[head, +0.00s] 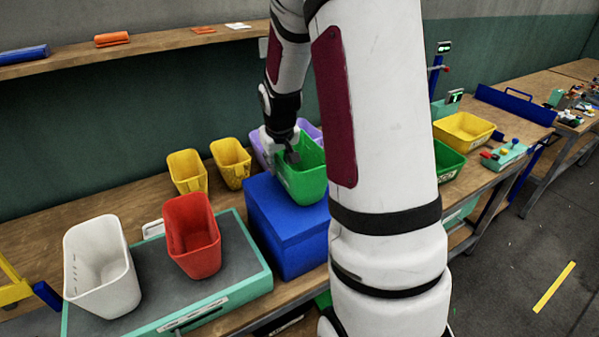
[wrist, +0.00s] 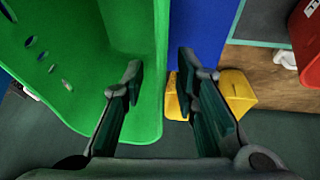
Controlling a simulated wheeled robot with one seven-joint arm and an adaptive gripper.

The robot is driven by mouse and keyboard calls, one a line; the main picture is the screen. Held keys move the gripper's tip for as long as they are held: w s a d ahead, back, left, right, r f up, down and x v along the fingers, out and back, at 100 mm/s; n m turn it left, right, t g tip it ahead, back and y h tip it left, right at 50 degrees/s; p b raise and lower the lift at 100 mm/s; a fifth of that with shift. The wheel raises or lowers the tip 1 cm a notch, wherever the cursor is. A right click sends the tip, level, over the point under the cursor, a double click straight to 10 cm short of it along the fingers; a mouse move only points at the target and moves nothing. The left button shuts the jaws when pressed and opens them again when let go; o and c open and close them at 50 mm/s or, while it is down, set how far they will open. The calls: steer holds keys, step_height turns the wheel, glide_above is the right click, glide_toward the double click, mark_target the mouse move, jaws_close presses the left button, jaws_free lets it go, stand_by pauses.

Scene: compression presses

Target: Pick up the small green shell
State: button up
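A green shell (head: 303,183), an open bin shape, stands on the blue box (head: 287,232) in the head view. My gripper (head: 289,152) is at its upper left rim. In the wrist view the green shell (wrist: 125,45) fills the left side. My gripper (wrist: 162,85) is open there, with one finger over the shell's inside and the other beyond its wall. The wall lies between the fingers, with gaps showing on both sides. Another green bin (head: 447,162) shows partly behind my arm in the head view; I cannot tell which green one is smaller.
Purple bins (head: 262,148) stand close behind the green shell. Two yellow bins, one of them the nearer (head: 187,172), stand to the left. A red bin (head: 192,235) and a white bin (head: 100,265) stand on the grey-topped press at front left. A shelf (head: 150,48) runs along the wall.

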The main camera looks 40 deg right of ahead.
jaws_close()
steer(key=shift+r, duration=0.1)
